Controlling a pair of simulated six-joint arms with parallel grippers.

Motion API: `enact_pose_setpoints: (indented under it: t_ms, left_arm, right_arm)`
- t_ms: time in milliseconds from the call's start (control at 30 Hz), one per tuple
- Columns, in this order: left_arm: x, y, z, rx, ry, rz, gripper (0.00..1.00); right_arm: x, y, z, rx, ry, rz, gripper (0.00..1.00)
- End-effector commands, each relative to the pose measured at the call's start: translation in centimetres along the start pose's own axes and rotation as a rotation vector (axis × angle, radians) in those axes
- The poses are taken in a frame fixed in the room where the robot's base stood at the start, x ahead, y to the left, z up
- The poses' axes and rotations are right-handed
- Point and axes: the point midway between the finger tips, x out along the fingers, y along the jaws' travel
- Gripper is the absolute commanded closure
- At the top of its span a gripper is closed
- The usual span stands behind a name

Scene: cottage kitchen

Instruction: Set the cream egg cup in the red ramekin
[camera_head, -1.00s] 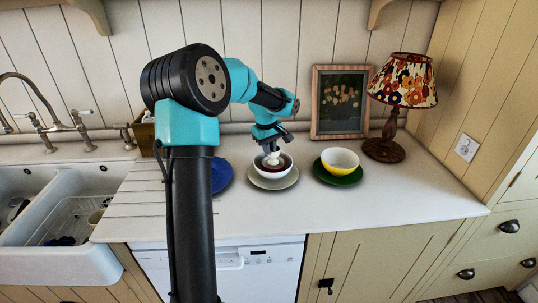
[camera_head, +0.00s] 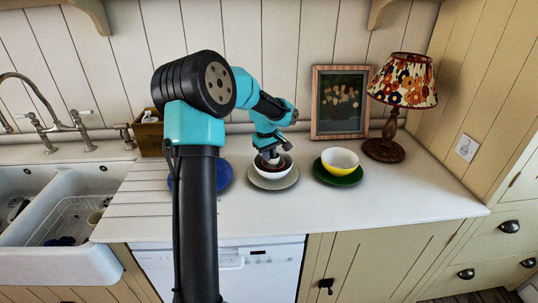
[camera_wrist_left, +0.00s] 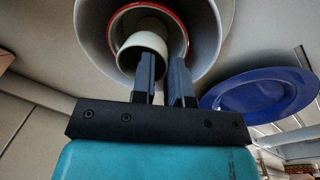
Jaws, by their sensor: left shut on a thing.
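My left gripper (camera_head: 270,160) is low over the white bowl (camera_head: 273,175). The red ramekin (camera_head: 283,167) sits inside this bowl; in the left wrist view the ramekin's red rim (camera_wrist_left: 184,36) circles the egg cup. My left gripper (camera_wrist_left: 166,72) is shut on the wall of the cream egg cup (camera_wrist_left: 140,42). The egg cup is within the ramekin's outline in that view. Whether its foot touches the ramekin's floor is hidden. In the head view the gripper mostly covers the egg cup. My right gripper is out of view.
The white bowl stands on a grey plate (camera_head: 286,184). A blue plate (camera_head: 223,174) lies to its left, partly behind my arm. A yellow and white bowl (camera_head: 340,166) on a green plate (camera_head: 338,178) stands to the right. A lamp (camera_head: 383,150) and picture frame (camera_head: 340,102) stand behind.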

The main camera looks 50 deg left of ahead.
Motion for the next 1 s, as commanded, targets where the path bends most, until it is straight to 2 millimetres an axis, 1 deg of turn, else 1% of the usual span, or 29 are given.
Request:
enact_pose_setpoints:
  t_ms: [300,333,567,833,1000]
  left_arm:
    - [0.7,-0.1,0.0,0.000,0.000,-0.001,1.00]
    - [0.7,-0.1,0.0,0.000,0.000,0.000,0.83]
    - [0.7,-0.1,0.0,0.000,0.000,0.000,0.61]
    - [0.6,-0.1,0.0,0.000,0.000,0.000,0.60]
    - [-0.3,0.0,0.0,0.000,0.001,0.002,0.60]
  right_arm:
    - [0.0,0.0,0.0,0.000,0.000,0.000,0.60]
    - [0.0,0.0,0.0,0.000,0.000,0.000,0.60]
    - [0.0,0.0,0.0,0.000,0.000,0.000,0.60]
    - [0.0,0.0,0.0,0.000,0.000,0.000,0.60]
    - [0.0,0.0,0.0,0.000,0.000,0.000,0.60]
